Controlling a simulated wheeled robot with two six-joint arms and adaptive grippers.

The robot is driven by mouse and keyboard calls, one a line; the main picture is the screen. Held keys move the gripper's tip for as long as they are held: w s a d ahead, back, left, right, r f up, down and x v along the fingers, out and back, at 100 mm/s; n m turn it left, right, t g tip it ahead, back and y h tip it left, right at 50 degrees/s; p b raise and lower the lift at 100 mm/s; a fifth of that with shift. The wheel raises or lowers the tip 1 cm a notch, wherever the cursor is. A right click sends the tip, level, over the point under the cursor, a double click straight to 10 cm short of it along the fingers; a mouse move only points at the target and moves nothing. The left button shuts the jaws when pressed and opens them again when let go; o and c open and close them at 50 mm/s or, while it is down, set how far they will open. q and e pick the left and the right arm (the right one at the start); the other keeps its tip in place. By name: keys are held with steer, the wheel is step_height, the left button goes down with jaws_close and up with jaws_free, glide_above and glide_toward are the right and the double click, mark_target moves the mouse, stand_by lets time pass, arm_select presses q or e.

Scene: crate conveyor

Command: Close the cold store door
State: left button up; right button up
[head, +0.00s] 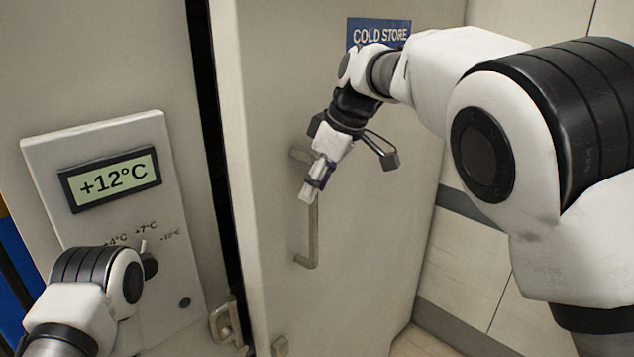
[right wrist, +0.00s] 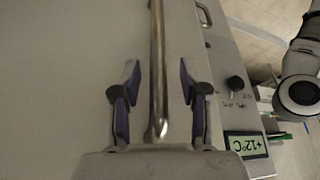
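The cold store door (head: 375,240) is a pale grey leaf standing ajar; a dark gap shows between its left edge and the wall. A metal bar handle (head: 312,235) is on its face. My right gripper (head: 345,175) is at the upper part of the handle. In the right wrist view its two fingers (right wrist: 160,90) are spread, one on each side of the handle (right wrist: 157,60), with space between them and the bar. Whether the bar lies at fingertip depth I cannot tell. My left arm is at the lower left; its gripper is not visible.
A wall panel (head: 180,240) left of the gap has a display (head: 110,180) reading +12°C and a dial knob (head: 150,265). A metal catch (head: 225,325) is at the gap's lower edge. A blue COLD STORE sign (head: 380,32) is on the door.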

steer(key=v, duration=1.2)
steer(key=shift+c, duration=0.3)
